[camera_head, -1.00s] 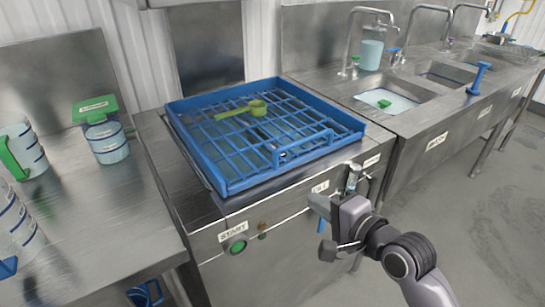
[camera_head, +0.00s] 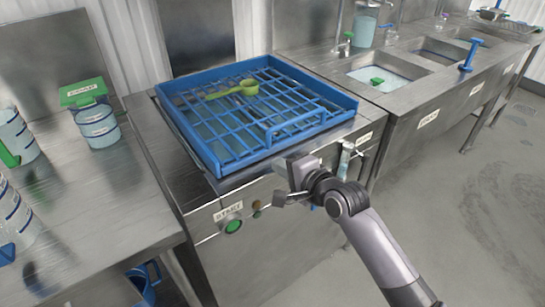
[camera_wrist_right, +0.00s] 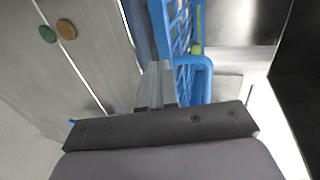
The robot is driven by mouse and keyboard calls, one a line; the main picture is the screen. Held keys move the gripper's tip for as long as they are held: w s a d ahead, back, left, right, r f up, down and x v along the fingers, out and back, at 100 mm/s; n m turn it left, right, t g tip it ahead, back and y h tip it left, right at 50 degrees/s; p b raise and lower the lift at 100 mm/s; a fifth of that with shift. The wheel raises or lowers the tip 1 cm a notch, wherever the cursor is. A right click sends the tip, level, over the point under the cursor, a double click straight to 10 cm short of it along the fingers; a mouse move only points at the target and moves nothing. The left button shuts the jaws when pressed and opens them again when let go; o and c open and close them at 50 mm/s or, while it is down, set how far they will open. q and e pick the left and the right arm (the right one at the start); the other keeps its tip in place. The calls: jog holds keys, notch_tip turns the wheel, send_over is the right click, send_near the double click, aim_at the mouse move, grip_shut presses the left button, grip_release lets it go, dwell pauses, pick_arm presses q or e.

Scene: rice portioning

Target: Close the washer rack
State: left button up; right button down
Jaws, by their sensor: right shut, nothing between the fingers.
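My right gripper (camera_head: 287,172) is shut and empty, just in front of the rack's front edge and below the handle. In the right wrist view my right gripper (camera_wrist_right: 158,80) points along the rack's edge; I cannot tell whether it touches. My left gripper is not in view.
The washer front has a green start button (camera_head: 233,226) and a metal lever (camera_head: 345,158). The left counter holds a green-lidded measuring jug (camera_head: 97,125) and other jugs. Sinks (camera_head: 385,80) stand to the right. The floor at right is clear.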

aim_at(263, 150)
jog(key=shift+w+a, duration=0.6)
jog(key=shift+w, duration=0.2)
jog(key=shift+w+a, duration=0.55)
jog(key=shift+w, duration=0.2)
jog(key=b+x, duration=0.2)
jog(key=x, duration=0.1)
jog(key=shift+w+a+r, duration=0.1)
jog(key=shift+w+r, duration=0.15)
jog(key=shift+r, duration=0.1)
jog(key=shift+w+a+b, duration=0.25)
jog(key=shift+w+b, duration=0.05)
jog(key=shift+b, duration=0.05)
jog(key=shift+r, duration=0.25)
jog(key=shift+r, duration=0.1)
